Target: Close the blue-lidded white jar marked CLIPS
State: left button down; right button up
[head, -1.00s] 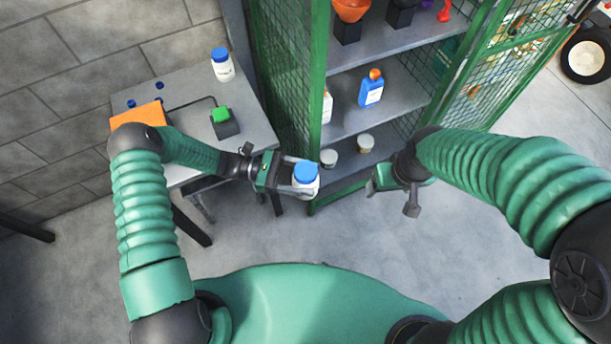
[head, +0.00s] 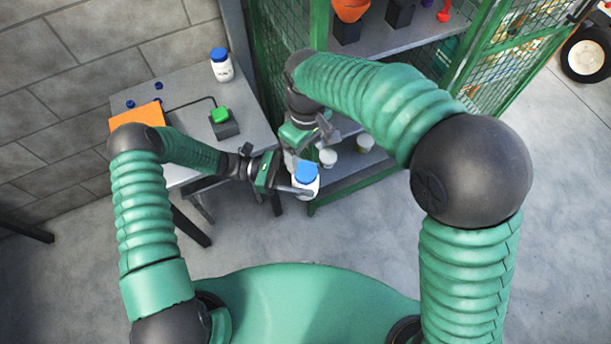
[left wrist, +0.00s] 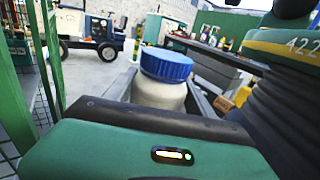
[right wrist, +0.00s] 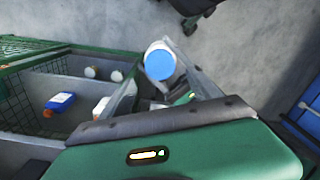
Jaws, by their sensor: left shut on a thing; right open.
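A white jar with a blue lid (head: 306,176) is held upright between the fingers of my left gripper (head: 300,185), off the table and above the floor. In the left wrist view the lid (left wrist: 166,65) sits on top of the white jar body (left wrist: 158,95); whether it is fully tightened I cannot tell. The jar's marking is not readable. My right gripper (head: 300,158) is close behind and above the jar in the head view. In the right wrist view the blue lid (right wrist: 160,65) shows between or just beyond its open fingers; no contact is clear.
A second blue-lidded white jar (head: 221,66) stands on the grey table (head: 190,90) with an orange object (head: 138,115), a green button box (head: 222,122) and small blue caps. The green mesh cabinet (head: 320,25) is close behind my right gripper; small pots (head: 364,144) stand on its low shelf.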

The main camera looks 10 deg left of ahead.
aim_at(305, 170)
jog(key=f, duration=0.6)
jog(key=shift+a+f, duration=0.2)
jog(key=shift+f, duration=0.6)
jog(key=shift+d, duration=0.1)
jog(key=shift+c, duration=0.3)
jog(key=c, duration=1.4)
jog(key=shift+m, duration=1.1)
jog(key=o, duration=1.5)
jog(key=shift+r, duration=0.1)
